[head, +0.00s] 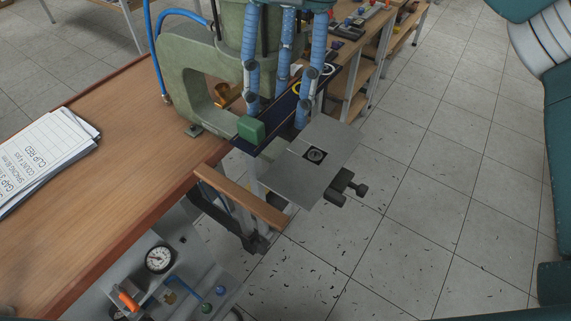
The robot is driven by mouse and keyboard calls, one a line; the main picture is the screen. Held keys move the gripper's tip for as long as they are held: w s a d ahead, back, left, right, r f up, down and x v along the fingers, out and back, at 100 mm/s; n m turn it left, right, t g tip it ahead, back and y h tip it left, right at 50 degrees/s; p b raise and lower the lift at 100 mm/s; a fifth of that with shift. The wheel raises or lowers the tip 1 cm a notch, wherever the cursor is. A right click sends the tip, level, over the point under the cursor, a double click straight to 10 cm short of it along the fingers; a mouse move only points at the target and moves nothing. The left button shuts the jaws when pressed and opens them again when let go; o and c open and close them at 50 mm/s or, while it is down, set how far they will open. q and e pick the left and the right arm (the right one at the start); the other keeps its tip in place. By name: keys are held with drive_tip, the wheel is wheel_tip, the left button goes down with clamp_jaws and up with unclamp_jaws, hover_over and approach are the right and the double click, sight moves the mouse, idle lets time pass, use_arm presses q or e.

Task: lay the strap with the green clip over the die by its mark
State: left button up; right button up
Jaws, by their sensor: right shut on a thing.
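The dark navy strap (276,119) runs slantwise in front of the press, with a green clip (250,131) at its near left end. A yellow ring and a pale ring show near its far end. My right gripper (277,110), with blue ribbed fingers coming down from above, is shut on the strap. The die (315,155) is a small dark round piece on a flat grey metal plate (335,140). The strap is to the upper left of the die, and its clip end is near the plate's left edge. I cannot make out the mark. My left gripper is not in view.
The green press (184,88) stands on the wooden bench (110,170), behind the strap. A wooden bar (240,197) and a black clamp screw (345,188) flank the plate.

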sight(280, 191)
drive_tip(key=f, duration=0.4)
drive_tip(key=f+p, duration=0.1)
drive_tip(key=f, duration=0.2)
drive_tip(key=shift+s, duration=0.4)
drive_tip(key=f, duration=0.3)
drive_tip(key=shift+w+d+f+p, duration=0.1)
drive_tip(key=shift+w+f+p, duration=0.1)
drive_tip(key=shift+f+p, duration=0.15)
wheel_tip(280, 191, down, 2)
drive_tip(key=shift+f, duration=0.2)
wheel_tip(280, 191, down, 3)
drive_tip(key=shift+f+p, duration=0.15)
drive_tip(key=shift+p, duration=0.35)
drive_tip(key=shift+f, duration=0.35)
drive_tip(key=shift+f+b, duration=0.65)
drive_tip(key=shift+b, duration=0.1)
drive_tip(key=o, duration=1.3)
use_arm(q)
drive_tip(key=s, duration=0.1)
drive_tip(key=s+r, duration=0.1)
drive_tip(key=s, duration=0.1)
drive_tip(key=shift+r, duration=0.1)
use_arm(e)
drive_tip(key=shift+o, duration=0.2)
